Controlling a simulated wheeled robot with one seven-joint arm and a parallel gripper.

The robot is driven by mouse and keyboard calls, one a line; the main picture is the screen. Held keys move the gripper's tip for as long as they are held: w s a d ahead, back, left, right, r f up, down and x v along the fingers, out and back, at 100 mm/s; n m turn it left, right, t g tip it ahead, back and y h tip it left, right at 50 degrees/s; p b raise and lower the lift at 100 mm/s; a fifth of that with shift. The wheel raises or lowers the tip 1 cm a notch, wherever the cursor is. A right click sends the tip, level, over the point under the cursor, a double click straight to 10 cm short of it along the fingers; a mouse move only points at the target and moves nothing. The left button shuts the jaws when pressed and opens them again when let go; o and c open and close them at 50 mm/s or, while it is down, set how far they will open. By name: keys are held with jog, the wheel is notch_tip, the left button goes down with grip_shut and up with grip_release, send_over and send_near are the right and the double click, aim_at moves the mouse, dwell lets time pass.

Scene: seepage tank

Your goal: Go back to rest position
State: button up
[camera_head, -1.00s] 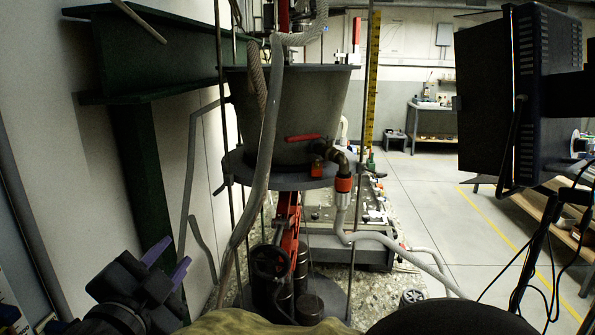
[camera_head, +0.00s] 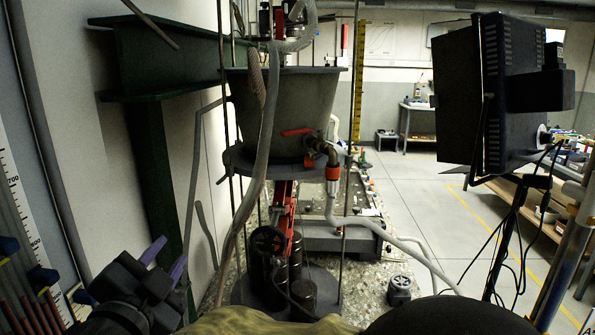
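My gripper (camera_head: 167,261) is at the lower left, black with two purple fingertips. The fingertips stand apart with nothing visible between them, so it looks open and empty. The grey seepage tank (camera_head: 290,105) stands on a round dark plate in the middle of the view. My gripper is in front of it and to its left, with no contact visible.
A grey hose (camera_head: 262,165) hangs in front of the tank. A green steel beam (camera_head: 150,180) stands along the left wall. A scale panel (camera_head: 18,220) is at the far left. A black panel (camera_head: 488,95) on a stand is at the right. Open floor (camera_head: 420,190) lies between.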

jog(key=w+d+f+n+g+y+p, duration=0.25)
jog(key=w+d+n+y, duration=0.2)
jog(key=w, duration=0.55)
jog(key=w+d+f+n+g+p, duration=0.2)
jog(key=d+f+n+g, duration=0.15)
jog(key=d+f, duration=0.35)
jog(key=s+d+f+g+h+p, duration=0.1)
jog(key=s+d+f+g, duration=0.2)
jog(key=s+d, duration=0.2)
jog(key=s+d+f+n+g+h+p, duration=0.1)
jog(key=s+d+f+g, duration=0.2)
jog(key=d, duration=0.7)
jog(key=s+d+f+n+g+h+p, duration=0.1)
jog(key=s+d+f+g+h, duration=0.1)
jog(key=s+d+f, duration=0.3)
jog(key=s+d+g, duration=0.1)
jog(key=s+d, duration=0.1)
jog(key=d, duration=0.1)
jog(key=shift+s+d+f, duration=0.15)
jog(key=shift+d+f, duration=0.05)
